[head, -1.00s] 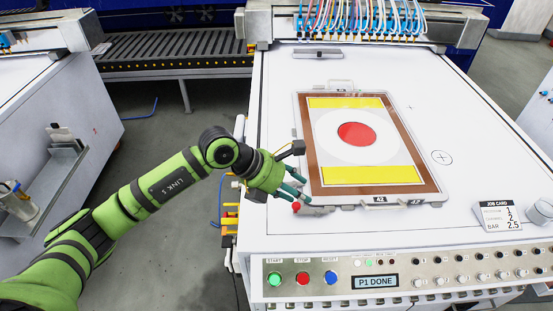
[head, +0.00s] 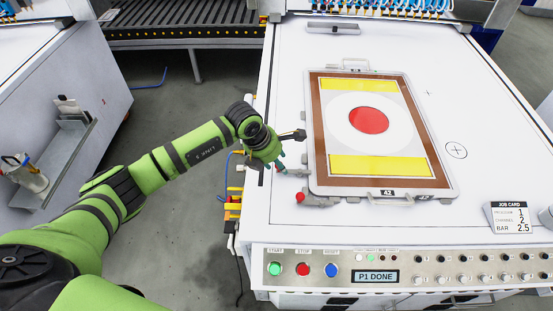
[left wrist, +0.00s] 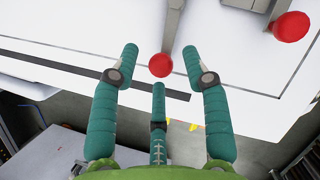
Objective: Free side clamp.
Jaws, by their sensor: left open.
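My left gripper (head: 281,168) is open over the table's left edge, beside the framed plate (head: 316,150) with its red disc. In the left wrist view its three teal fingers (left wrist: 160,52) are spread. A red clamp knob (left wrist: 160,66) shows between the fingertips, with no clear grip on it. The grey side clamp (head: 298,173) reaches from there to the plate's left edge; its knob is mostly hidden by my fingers in the head view. A second clamp has a red knob (head: 300,197) at the plate's front left corner; a red knob (left wrist: 291,26) also shows top right in the wrist view.
The control panel (head: 375,276) reads P1 DONE, with green, red and blue buttons along the front. A job card (head: 511,217) stands at the right. The white table top (head: 480,110) is clear right of the plate. A roller conveyor (head: 190,22) lies behind.

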